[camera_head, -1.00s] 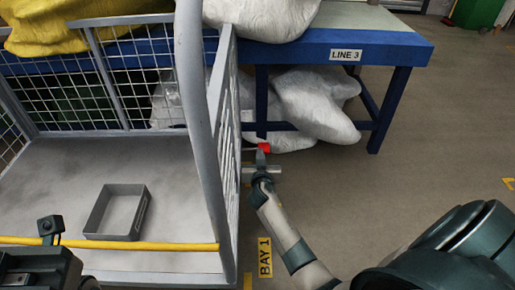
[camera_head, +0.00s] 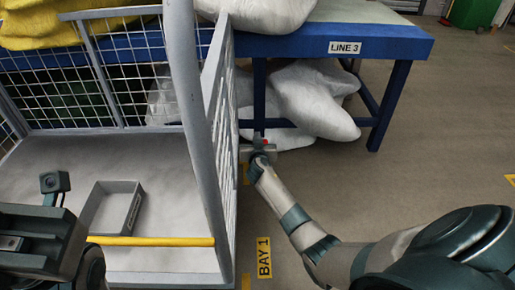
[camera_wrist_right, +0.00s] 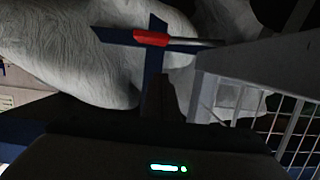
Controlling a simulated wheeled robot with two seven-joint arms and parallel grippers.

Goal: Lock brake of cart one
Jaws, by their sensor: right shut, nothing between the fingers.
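The grey mesh cart (camera_head: 150,246) with a yellow front bar stands at the left in the head view. A brake handle with a red grip (camera_wrist_right: 150,38) on a grey rod sticks out beside the cart's frame in the right wrist view. In the head view only a bit of the red (camera_head: 265,141) shows past my right gripper (camera_head: 259,143). The right gripper is shut and empty, close to the red grip. In the wrist view its dark fingers (camera_wrist_right: 156,92) sit just below the grip; contact cannot be told. My left gripper (camera_head: 40,243) shows partly at lower left, its fingers unclear.
A blue table (camera_head: 390,45) labelled LINE 3 stands behind, with white sacks (camera_head: 308,100) beneath it and one on top. A grey open tray (camera_head: 122,212) lies on the cart's deck. The floor (camera_head: 420,150) to the right is clear.

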